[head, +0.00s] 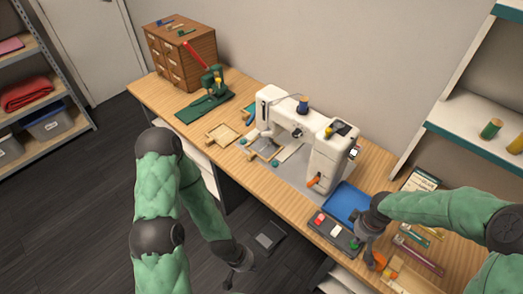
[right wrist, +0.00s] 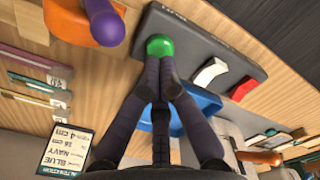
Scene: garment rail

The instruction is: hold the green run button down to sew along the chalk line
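The green run button (right wrist: 160,46) sits at one end of the dark control box (head: 330,228), beside a white rocker (right wrist: 208,72) and a red button (right wrist: 243,88). My right gripper (right wrist: 160,68) is shut and empty, with its fingertips at the green button. They seem to touch it; how far it is pressed I cannot tell. The white sewing machine (head: 325,150) stands left of the box in the head view, with a framed work piece (head: 265,150) by its needle end. The chalk line is too small to make out. My left gripper (head: 237,282) hangs low in front of the bench, its fingers unclear.
A blue tray (head: 343,200) lies behind the control box. An orange-based item with a purple knob (right wrist: 100,22) stands close to my right gripper. A label card (right wrist: 67,150) and small tools lie nearby. A green press (head: 210,90) and wooden drawers (head: 180,55) stand at far left.

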